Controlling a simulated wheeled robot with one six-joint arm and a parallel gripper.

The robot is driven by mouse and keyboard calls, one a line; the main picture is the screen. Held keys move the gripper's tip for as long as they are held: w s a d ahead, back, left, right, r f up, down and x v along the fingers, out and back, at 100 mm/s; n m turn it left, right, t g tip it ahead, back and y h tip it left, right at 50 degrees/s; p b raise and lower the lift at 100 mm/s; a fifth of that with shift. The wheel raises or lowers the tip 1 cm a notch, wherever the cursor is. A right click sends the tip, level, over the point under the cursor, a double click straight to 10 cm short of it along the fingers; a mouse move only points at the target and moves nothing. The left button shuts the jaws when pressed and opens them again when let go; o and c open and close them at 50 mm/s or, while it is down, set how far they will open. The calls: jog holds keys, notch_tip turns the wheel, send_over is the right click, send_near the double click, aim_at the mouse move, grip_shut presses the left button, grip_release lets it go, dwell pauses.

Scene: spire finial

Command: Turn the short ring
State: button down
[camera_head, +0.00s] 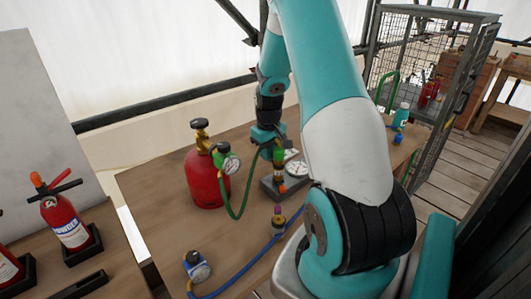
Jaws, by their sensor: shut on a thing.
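My gripper (275,146) is at the end of my teal arm, low over the middle of the wooden bench. It is small in view and its fingers are partly hidden. It appears shut on the green upper part of an upright fitting (279,158). The fitting has an orange-red lower part and rises from a dark grey block (271,190) with white round gauges (297,168) beside it. A green hose (237,214) runs from the red cylinder up to the fitting by my gripper. I cannot make out which part is the short ring.
A red gas cylinder (206,178) with a gauge (231,164) stands left of the fitting. A blue hose (245,266) with a gauge (196,266) lies in front. A fire extinguisher (64,220) stands far left. A wire cage (425,75) stands at right. My arm hides part of the bench.

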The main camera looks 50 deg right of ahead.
jog(key=shift+s+d+m, duration=0.2)
jog(key=shift+d+m, duration=0.2)
jog(key=shift+m, duration=0.65)
jog(key=shift+s+d+m, duration=0.2)
jog(key=shift+d+m, duration=0.2)
jog(key=shift+m, duration=0.6)
jog(key=shift+s+d+m, duration=0.2)
jog(key=shift+d+m, duration=0.2)
jog(key=shift+m, duration=0.65)
jog(key=c, duration=1.1)
grip_release()
notch_tip(320, 180, up, 18)
jog(key=shift+s+f+b, duration=0.1)
jog(key=shift+f+b, duration=0.15)
jog(key=shift+b, duration=0.25)
